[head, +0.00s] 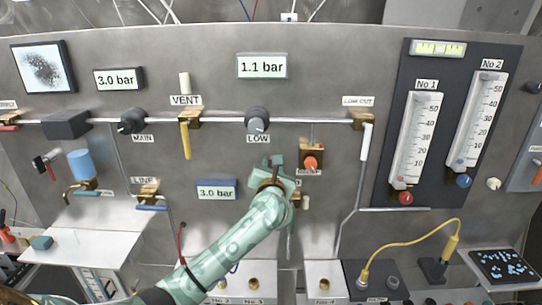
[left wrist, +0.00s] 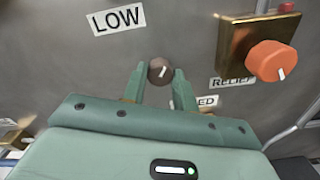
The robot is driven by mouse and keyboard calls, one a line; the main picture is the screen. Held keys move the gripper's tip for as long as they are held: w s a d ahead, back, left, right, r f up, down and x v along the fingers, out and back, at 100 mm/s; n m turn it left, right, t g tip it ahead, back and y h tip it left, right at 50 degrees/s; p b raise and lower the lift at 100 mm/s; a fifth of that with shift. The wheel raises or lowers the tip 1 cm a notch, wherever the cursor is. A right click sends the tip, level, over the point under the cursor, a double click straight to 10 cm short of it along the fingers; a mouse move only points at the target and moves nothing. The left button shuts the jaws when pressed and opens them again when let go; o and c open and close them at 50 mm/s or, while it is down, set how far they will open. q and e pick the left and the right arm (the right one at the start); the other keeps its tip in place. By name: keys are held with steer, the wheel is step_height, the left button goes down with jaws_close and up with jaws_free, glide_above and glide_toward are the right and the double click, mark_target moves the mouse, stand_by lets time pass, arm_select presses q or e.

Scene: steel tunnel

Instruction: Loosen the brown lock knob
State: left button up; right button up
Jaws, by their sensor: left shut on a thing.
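The brown lock knob (left wrist: 159,71) is small and round with a pale mark on its face. In the left wrist view it sits on the grey panel below the LOW label. My left gripper (left wrist: 159,76) is shut on it, with one green finger on each side. In the head view my left gripper (head: 273,166) reaches up to the panel below the LOW regulator knob (head: 257,121) and hides the lock knob. My right gripper is in neither view.
An orange RELIEF knob (left wrist: 273,61) on a brass block sits close to the right of my left gripper; the head view shows it too (head: 311,163). A blue-framed 3.0 bar display (head: 216,190) is to the left. A yellow VENT lever (head: 186,138) hangs further left.

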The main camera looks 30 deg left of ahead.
arm_select(q)
steer(key=m+p, duration=1.1)
steer(key=p, duration=0.1)
steer(key=shift+f, duration=0.2)
stand_by(0.4)
steer(key=o, duration=1)
steer(key=shift+c, duration=0.2)
steer(key=v, duration=1.6)
steer(key=shift+d+p, duration=0.25)
steer(key=shift+p, duration=0.2)
